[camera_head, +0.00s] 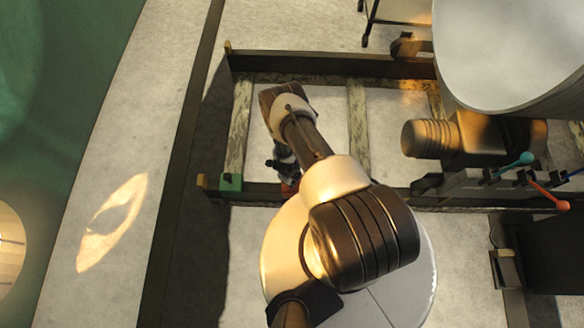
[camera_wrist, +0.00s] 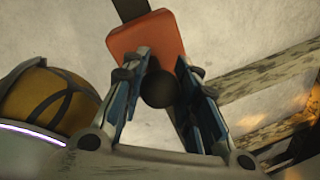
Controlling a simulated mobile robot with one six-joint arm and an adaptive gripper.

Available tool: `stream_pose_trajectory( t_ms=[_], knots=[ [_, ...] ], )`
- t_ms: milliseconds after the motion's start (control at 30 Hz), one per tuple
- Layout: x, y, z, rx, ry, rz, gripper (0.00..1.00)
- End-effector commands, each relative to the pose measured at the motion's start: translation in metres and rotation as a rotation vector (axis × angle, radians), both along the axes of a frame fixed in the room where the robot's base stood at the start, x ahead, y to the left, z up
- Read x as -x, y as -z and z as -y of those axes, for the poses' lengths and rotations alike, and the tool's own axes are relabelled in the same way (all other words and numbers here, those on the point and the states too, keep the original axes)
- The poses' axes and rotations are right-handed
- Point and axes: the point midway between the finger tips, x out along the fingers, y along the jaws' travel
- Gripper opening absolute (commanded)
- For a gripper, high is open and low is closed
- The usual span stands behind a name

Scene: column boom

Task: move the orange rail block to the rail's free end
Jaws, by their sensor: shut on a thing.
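The orange rail block (camera_wrist: 146,33) sits on a dark rail (camera_wrist: 131,9) in the wrist view, with a dark round knob (camera_wrist: 159,88) on its near side. My gripper (camera_wrist: 161,66) has its two fingers on either side of the knob and is shut on the block. In the head view, only a small reddish part of the block (camera_head: 289,187) shows beside my gripper (camera_head: 284,172); my arm hides the rest. The lower rail (camera_head: 262,191) runs left to a yellow-tipped end (camera_head: 202,181). A green block (camera_head: 231,182) is on the rail near that end, left of the orange block.
A second dark rail (camera_head: 300,64) runs parallel above, with worn crosspieces (camera_head: 357,120) between. At right are a large grey drum (camera_head: 505,45), a ribbed dark cylinder (camera_head: 430,139) and levers with teal (camera_head: 526,158) and orange knobs (camera_head: 562,205). Floor left of the rails is clear.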

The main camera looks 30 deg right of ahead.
Motion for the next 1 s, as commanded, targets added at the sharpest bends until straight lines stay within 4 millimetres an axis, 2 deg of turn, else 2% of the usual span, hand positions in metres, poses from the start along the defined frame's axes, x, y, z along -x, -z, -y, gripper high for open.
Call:
stream_pose_trajectory(
  t_ms=[500,867,900,1000],
  knots=[
    [-0.002,0.013,0.0,0.001,0.001,0.003,0.0],
    [-0.002,0.013,0.0,0.001,0.001,0.003,0.0],
    [-0.002,0.013,0.0,0.001,0.001,0.003,0.29],
    [-0.002,0.013,0.0,0.001,0.001,0.003,0.36]
  ],
)
